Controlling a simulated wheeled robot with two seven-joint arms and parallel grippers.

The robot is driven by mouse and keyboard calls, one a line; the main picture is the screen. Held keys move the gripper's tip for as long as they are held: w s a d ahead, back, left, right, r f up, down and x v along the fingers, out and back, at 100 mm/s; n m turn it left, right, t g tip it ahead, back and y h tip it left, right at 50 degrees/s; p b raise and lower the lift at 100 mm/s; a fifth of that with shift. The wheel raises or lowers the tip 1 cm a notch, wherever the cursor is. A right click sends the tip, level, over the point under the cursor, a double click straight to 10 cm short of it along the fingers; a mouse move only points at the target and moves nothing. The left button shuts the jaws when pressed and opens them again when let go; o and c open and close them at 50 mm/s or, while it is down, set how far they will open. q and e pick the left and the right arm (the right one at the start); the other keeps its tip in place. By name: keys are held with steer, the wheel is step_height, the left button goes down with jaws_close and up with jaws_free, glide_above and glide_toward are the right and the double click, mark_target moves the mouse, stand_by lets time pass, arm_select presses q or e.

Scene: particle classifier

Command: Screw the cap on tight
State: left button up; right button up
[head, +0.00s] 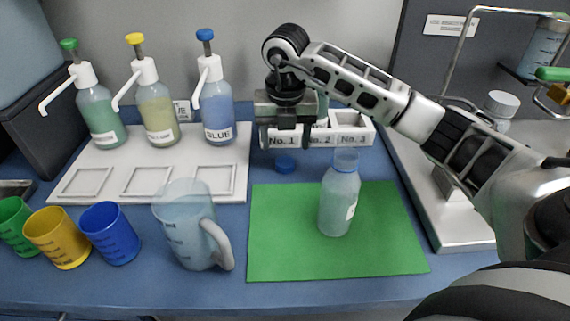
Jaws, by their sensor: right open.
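A small blue cap (285,164) lies on the blue table just behind the green mat (280,230). A translucent bottle (338,203) with pale blue-grey contents and a white label stands upright on the mat, with no cap on its clear neck. My right gripper (286,139) is open and points down, a little above and behind the cap in the picture; its exact height over it is hard to judge. Nothing shows between its fingers. My left gripper is not in view.
A clear jug (183,228) stands left of the mat, beside green, yellow and blue cups (110,233). Several pump bottles stand on a white tray (120,160) at the back left. A numbered white box (352,134) sits behind the mat. Metal equipment (460,236) stands at the right.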

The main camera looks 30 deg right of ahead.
mark_target(285, 162)
steer(key=shift+f, duration=0.1)
step_height(285, 162, down, 5)
steer(key=shift+f, duration=0.1)
stand_by(0.4)
steer(key=c, duration=1.1)
